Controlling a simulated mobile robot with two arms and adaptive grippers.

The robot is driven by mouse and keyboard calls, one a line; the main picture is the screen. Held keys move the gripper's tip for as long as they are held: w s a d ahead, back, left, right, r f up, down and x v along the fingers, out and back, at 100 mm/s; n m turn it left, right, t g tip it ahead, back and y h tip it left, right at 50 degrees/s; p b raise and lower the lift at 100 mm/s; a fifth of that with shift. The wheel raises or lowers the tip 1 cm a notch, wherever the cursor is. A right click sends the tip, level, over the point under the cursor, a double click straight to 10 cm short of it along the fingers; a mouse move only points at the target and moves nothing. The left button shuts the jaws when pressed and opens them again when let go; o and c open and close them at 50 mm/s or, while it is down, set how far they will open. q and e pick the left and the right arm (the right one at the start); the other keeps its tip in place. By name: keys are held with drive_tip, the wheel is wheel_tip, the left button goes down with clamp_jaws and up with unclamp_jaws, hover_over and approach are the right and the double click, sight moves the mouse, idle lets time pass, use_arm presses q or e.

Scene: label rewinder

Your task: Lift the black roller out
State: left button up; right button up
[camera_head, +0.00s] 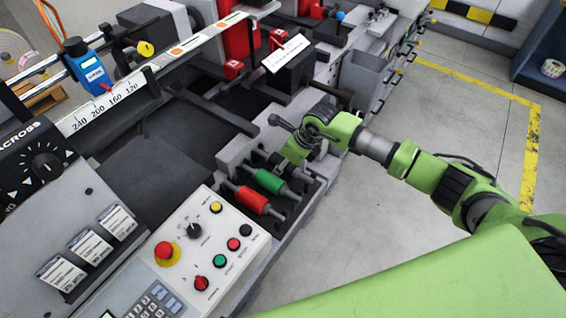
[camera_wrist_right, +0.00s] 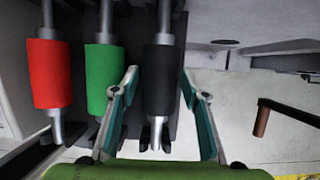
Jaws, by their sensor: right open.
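The black roller (camera_wrist_right: 163,82) stands at the right end of a row of three in the right wrist view, on a metal shaft, beside the green roller (camera_wrist_right: 105,80) and the red roller (camera_wrist_right: 49,75). My right gripper (camera_wrist_right: 160,85) is open, with one finger on each side of the black roller and a gap showing on both sides. In the head view my right gripper (camera_head: 294,152) is over the roller rack and hides most of the black roller. The green roller (camera_head: 270,181) and red roller (camera_head: 253,200) show beside it. My left gripper is out of view.
A white control panel (camera_head: 215,258) with buttons stands in front of the rack. A dark handle (camera_wrist_right: 262,122) sits right of my gripper in the wrist view. The grey floor (camera_head: 400,230) right of the machine is clear.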

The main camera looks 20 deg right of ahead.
clamp_jaws()
drive_tip(key=shift+d+r, duration=0.1)
drive_tip(key=shift+r, duration=0.05)
